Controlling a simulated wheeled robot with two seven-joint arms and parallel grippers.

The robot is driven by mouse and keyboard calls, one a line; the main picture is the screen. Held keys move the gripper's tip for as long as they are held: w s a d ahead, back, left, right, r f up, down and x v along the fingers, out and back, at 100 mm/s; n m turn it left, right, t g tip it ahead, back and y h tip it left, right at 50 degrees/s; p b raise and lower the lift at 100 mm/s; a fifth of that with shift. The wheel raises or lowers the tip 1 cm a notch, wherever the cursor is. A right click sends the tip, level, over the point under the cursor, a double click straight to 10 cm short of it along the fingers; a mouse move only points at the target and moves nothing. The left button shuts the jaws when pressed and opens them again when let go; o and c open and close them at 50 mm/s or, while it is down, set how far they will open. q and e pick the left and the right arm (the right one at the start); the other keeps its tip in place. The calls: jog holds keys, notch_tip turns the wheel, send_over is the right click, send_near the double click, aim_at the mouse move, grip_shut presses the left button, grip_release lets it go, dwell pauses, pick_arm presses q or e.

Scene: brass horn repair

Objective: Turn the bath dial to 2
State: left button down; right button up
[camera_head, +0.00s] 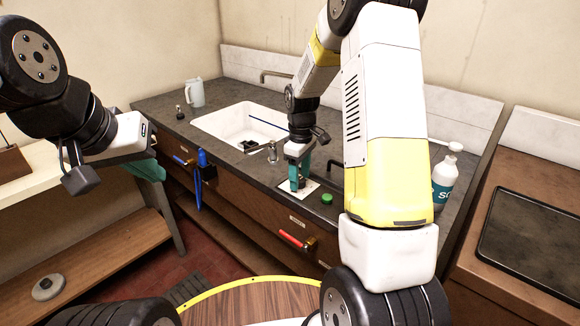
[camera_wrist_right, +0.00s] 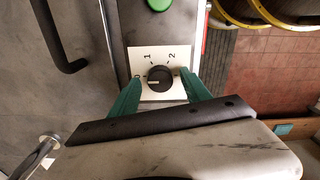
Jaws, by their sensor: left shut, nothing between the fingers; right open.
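The bath dial (camera_wrist_right: 160,75) is a round black knob on a white plate marked 0, 1 and 2. Its white pointer line faces left, about toward the 0. In the head view the plate (camera_head: 309,187) lies on the dark counter. My right gripper (camera_head: 296,184) is directly above it; in the wrist view its teal fingers (camera_wrist_right: 163,90) are open, one on each side of the knob. I cannot tell whether they touch it. My left gripper (camera_head: 152,170) is shut and empty at the left, away from the counter.
A green button (camera_head: 327,198) sits right of the plate on the counter (camera_head: 240,163). A white sink (camera_head: 235,118), a jug (camera_head: 194,92) and a soap bottle (camera_head: 444,182) are also there. A red-handled valve (camera_head: 292,239) and a blue tool (camera_head: 199,185) are at the counter front.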

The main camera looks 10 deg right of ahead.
jog(key=shift+f, duration=0.25)
grip_shut()
